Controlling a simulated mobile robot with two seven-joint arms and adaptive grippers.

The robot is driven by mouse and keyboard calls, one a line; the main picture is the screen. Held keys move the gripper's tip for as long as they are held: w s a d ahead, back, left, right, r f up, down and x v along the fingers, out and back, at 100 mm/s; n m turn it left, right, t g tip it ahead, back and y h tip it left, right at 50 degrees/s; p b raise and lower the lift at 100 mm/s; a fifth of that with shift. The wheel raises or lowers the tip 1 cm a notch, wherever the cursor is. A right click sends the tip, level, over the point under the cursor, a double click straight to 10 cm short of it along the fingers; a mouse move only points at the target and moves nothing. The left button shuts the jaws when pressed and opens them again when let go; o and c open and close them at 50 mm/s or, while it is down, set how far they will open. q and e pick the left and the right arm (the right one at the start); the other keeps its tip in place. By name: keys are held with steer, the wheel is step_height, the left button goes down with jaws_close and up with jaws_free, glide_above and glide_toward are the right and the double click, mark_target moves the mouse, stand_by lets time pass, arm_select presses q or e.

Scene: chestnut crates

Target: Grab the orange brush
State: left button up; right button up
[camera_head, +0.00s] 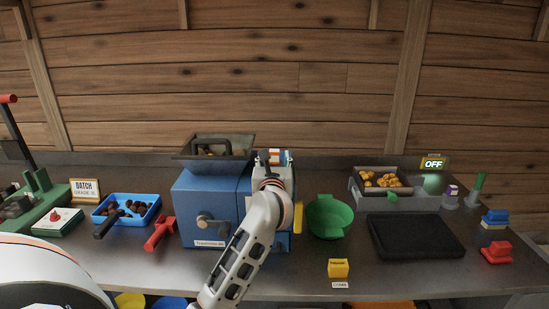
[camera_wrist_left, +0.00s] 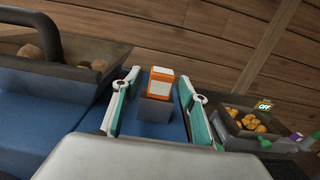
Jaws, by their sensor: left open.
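My left gripper (camera_head: 273,162) is open above the machine's right part. In the left wrist view its two teal-edged fingers (camera_wrist_left: 159,88) stand to either side of the brush, with visible gaps. I cannot tell how far ahead of the fingertips the brush sits. My right gripper is not in view.
The blue machine (camera_head: 205,200) has a hopper (camera_head: 240,148) close on the left. A blue tray (camera_head: 150,209) and red-handled tool (camera_head: 160,234) lie farther left. A green bowl (camera_head: 330,217), black tray (camera_head: 415,237) and yellow block (camera_head: 338,268) are on the right.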

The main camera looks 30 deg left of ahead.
arm_select(q)
steer(key=shift+w+a, duration=0.3)
steer(key=shift+w, duration=0.2)
jaws_close()
steer(key=shift+r, duration=0.1)
